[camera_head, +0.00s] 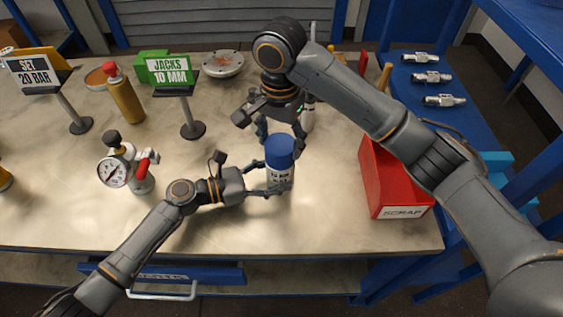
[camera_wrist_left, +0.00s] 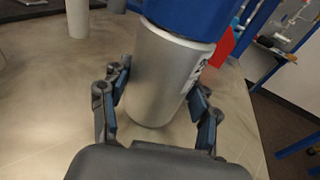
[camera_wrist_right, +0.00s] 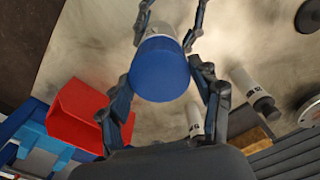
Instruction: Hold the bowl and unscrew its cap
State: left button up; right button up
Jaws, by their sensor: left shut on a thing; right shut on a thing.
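The bowl (camera_head: 281,180) is a grey cylinder with a dark printed label, standing upright near the front of the bench. Its blue cap (camera_head: 279,147) sits on top. My left gripper (camera_head: 272,187) comes in low from the left and is shut on the bowl's body; the left wrist view shows a finger on each side of the bowl (camera_wrist_left: 158,80). My right gripper (camera_head: 277,139) reaches down from above and behind and is shut on the cap; the right wrist view shows fingers either side of the cap (camera_wrist_right: 160,70). The fingers' far contact is partly hidden.
A red scrap bin (camera_head: 392,185) stands right of the bowl. A gauge assembly (camera_head: 118,172) stands at left. A green sign (camera_head: 167,70), a brown cylinder with a red top (camera_head: 124,97) and a round flange (camera_head: 223,65) are behind. The bench front is clear.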

jog(key=n, duration=1.3)
jog(key=shift+d, duration=0.1)
jog(key=n, duration=0.6)
pick_arm(q)
jog(key=shift+a, duration=0.1)
pick_arm(e)
jog(key=n, duration=0.6)
jog(key=shift+n, duration=0.3)
jog(key=shift+r, duration=0.25)
jog(key=shift+r, duration=0.9)
